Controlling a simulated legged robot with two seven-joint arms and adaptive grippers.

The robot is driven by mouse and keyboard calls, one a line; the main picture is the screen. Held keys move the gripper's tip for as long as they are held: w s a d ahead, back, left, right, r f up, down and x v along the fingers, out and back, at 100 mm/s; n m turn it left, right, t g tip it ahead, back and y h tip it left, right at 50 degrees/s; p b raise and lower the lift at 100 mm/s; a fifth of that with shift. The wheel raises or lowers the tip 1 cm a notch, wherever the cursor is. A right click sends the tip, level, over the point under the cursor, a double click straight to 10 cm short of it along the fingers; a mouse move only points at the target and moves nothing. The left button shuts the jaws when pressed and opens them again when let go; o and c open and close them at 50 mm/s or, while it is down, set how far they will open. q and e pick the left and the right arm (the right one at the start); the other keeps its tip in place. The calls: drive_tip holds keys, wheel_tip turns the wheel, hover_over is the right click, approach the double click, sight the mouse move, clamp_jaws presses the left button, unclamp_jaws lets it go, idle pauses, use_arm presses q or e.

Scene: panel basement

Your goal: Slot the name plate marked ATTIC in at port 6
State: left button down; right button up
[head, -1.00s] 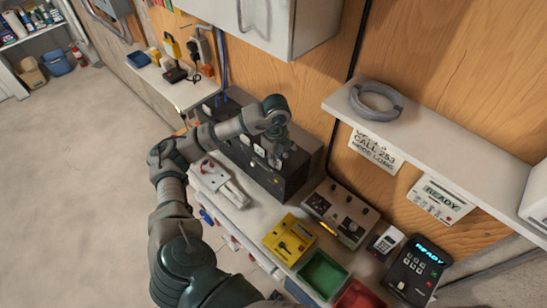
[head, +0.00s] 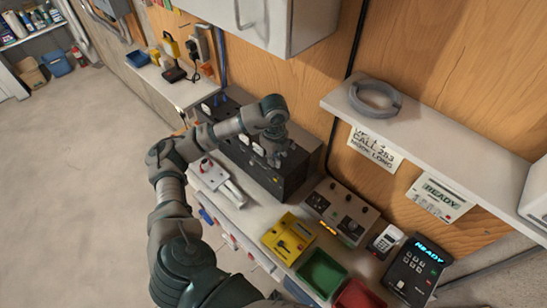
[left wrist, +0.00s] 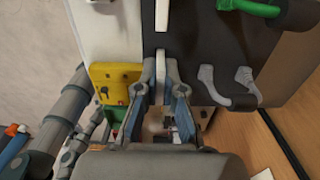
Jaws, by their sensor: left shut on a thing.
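My left gripper (head: 275,158) is over the right part of the long dark panel box (head: 232,150) in the head view. In the left wrist view my left gripper (left wrist: 161,80) is shut on a thin pale plate (left wrist: 161,62), seen edge-on, at the dark panel face (left wrist: 208,45). I cannot read its marking, nor tell whether it is in a slot or only touching the face. Several pale labels or plates show along the box in the head view. The port numbers are too small to read. My right gripper is not in view.
Beside the box are a white unit with a red knob (head: 207,174), a yellow box (head: 288,237), a grey control box (head: 342,210), a green tray (head: 322,273) and a red tray (head: 360,296). A shelf with a grey ring (head: 375,98) juts out at right. Floor is clear at left.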

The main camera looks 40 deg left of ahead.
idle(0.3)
use_arm(q)
drive_tip(key=c, duration=0.8)
unclamp_jaws()
drive_tip(key=shift+r, duration=0.15)
drive_tip(key=shift+r+p, duration=2)
drive_tip(key=shift+r, duration=1.6)
